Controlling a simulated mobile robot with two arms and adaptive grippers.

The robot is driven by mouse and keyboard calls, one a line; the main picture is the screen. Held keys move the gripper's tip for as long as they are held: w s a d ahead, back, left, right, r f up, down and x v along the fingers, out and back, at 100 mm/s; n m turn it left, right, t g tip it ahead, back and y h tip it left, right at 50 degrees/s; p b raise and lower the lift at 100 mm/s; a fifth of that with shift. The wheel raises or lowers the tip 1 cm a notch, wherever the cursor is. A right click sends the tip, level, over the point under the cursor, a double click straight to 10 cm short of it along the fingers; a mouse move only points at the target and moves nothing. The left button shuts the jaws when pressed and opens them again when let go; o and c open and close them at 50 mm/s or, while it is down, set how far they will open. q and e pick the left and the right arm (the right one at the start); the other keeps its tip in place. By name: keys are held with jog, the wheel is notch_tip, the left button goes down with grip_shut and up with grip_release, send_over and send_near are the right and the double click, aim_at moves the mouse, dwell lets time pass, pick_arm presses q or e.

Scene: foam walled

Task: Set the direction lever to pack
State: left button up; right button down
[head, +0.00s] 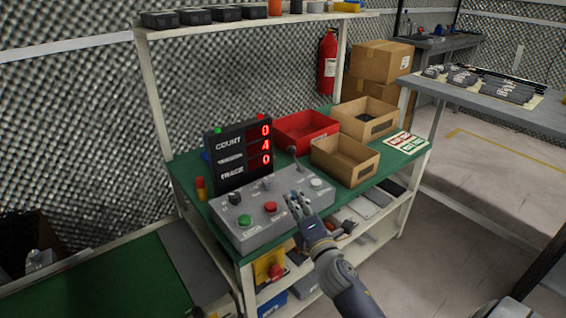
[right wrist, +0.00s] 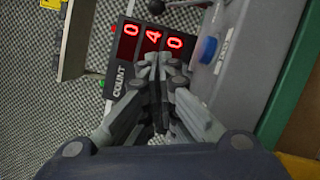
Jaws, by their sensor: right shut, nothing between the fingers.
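The grey control box (head: 255,228) sits at the front of the green bench. A lever with a dark round knob (head: 291,151) stands up at its back edge. In the right wrist view a dark knob (right wrist: 156,7) shows at the top, beyond the fingertips. My right gripper (head: 294,197) is above the right part of the box, fingers together and empty, apart from the lever in the picture. Its closed fingers (right wrist: 158,66) also show in the wrist view. The lever's position labels cannot be read. My left gripper is not in view.
A count display (head: 240,153) stands behind the box. The box has a green button (head: 244,220), a red button (head: 270,207) and a white one (head: 316,183). A red bin (head: 305,128) and cardboard bins (head: 345,163) stand farther back. A blue knob (right wrist: 207,50) shows in the wrist view.

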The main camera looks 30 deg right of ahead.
dwell(0.4)
jog(key=x, duration=0.9)
jog(key=shift+w+b, duration=0.3)
jog(key=shift+w, duration=0.05)
jog(key=w+d, duration=0.1)
jog(key=w+d+r, duration=0.1)
jog(key=shift+d, duration=0.35)
jog(key=shift+w+d+r, duration=0.15)
jog(key=shift+w+d, duration=0.05)
jog(key=shift+d, duration=0.1)
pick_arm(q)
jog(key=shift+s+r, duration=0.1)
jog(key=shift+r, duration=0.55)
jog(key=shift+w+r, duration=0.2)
pick_arm(e)
jog(key=shift+w, duration=0.1)
